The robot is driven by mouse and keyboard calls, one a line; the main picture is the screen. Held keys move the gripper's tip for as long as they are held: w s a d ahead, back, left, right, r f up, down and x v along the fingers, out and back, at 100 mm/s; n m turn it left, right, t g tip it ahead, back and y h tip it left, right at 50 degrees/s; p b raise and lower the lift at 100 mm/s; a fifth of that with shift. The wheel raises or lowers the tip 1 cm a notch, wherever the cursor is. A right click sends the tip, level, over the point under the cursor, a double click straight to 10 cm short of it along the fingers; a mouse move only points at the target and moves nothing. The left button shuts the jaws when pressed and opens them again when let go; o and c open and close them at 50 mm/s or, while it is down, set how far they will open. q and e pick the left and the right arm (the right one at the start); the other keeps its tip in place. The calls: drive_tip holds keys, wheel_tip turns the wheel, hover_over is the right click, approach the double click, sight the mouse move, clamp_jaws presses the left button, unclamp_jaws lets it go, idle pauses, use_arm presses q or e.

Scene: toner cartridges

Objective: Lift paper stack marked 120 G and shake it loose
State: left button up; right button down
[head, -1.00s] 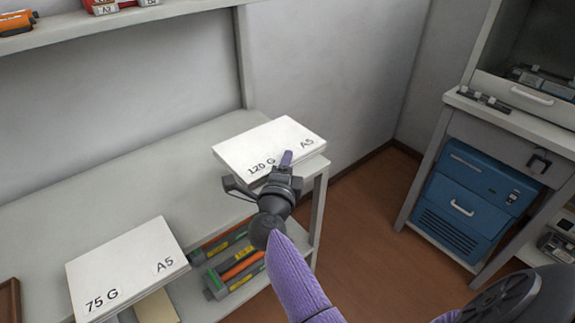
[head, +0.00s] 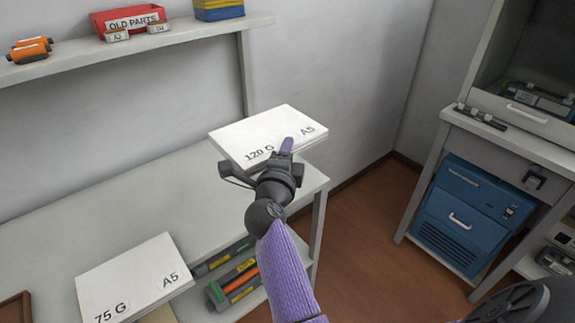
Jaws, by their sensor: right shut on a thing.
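The white paper stack marked 120 G and A5 (head: 262,130) is in the head view, above the right end of the bench. My right gripper (head: 284,158) is shut on its near edge, with one finger over the top face. The stack looks raised off the bench top and slightly tilted. The underside and the lower finger's contact are hidden. My left gripper is not in view.
Another stack marked 75 G (head: 135,275) lies at the front left of the bench (head: 120,215). Toner cartridges (head: 235,277) sit on a lower shelf. A red OLD PARTS bin (head: 128,20) stands on the wall shelf. A blue cabinet (head: 465,212) stands at the right.

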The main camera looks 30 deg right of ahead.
wheel_tip(320, 180, down, 5)
drive_tip(key=shift+f, duration=0.15)
idle(0.4)
